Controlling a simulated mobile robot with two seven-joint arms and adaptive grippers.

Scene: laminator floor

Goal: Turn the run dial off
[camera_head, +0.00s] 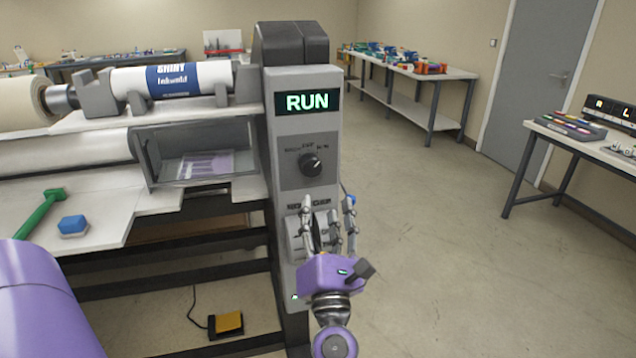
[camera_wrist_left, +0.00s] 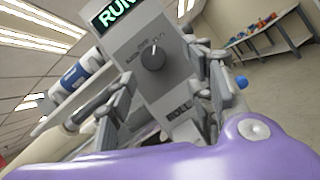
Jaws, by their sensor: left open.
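The run dial (camera_head: 310,165) is a round black knob on a grey plate, on the front of the laminator's grey control column (camera_head: 285,125). Its pointer is turned toward the upper right. The display (camera_head: 307,101) above it reads RUN in green. In the left wrist view the dial (camera_wrist_left: 152,57) shows ahead, between and beyond the fingers. My left gripper (camera_head: 328,212) is open and empty, below the dial and in front of the lower part of the column. Its fingers hide part of a lower control and its label. My right gripper is not in view.
A yellow foot pedal (camera_head: 228,323) is on the floor. A blue button (camera_wrist_left: 241,82) sticks out from the column's right side. The floor right of the column is clear.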

